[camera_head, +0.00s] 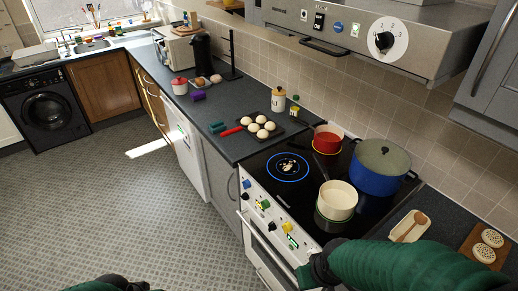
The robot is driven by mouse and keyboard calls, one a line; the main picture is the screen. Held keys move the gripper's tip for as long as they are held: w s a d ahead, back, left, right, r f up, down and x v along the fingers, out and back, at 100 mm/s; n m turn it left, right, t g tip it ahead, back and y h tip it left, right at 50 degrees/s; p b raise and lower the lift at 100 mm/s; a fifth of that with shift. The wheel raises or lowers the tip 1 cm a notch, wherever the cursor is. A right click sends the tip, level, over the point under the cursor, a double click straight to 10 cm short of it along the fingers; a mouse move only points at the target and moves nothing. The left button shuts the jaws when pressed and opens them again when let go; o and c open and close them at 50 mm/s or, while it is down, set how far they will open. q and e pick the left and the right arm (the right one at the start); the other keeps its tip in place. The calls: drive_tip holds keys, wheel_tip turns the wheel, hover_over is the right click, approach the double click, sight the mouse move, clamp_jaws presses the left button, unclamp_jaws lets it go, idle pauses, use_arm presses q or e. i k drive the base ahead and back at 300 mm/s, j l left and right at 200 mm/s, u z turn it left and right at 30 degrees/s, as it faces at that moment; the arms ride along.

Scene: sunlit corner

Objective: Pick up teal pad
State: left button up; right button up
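A small teal item (217,127), which looks like the teal pad, lies on the dark counter left of the hob. It is just left of a red item (232,131) and the tray of buns. My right gripper (308,273) is low at the oven front, far from the teal item; its fingers are too hidden to read. My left gripper (127,285) barely shows at the bottom edge over the floor, also far from the teal item. Its fingers cannot be made out.
A dark tray (277,133) of pale buns sits near the hob. A red pot (327,138), a cream pot (337,199) and a blue pot (379,166) stand on the hob. A purple item (198,96) lies farther back. The tiled floor (120,200) is clear.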

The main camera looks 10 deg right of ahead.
sight(218, 126)
drive_tip(key=i+j, duration=0.3)
drive_tip(key=i, duration=0.25)
drive_tip(key=i+j, duration=0.3)
drive_tip(key=i, duration=0.2)
drive_tip(key=i+j, duration=0.3)
drive_tip(key=i, duration=0.25)
drive_tip(key=i+j+z, duration=0.1)
drive_tip(key=i+j, duration=0.2)
drive_tip(key=i, duration=0.25)
drive_tip(key=i+j, duration=0.3)
drive_tip(key=i, duration=0.2)
drive_tip(key=i+z, duration=0.1)
drive_tip(key=z, duration=0.4)
drive_tip(key=j+z, duration=0.15)
drive_tip(key=z, duration=0.35)
drive_tip(key=i+j+z, duration=0.1)
drive_tip(key=z, duration=0.4)
drive_tip(key=j+z, duration=0.2)
drive_tip(key=z, duration=0.3)
drive_tip(key=j+z, duration=0.15)
drive_tip(key=z, duration=0.35)
drive_tip(key=i+j, duration=0.05)
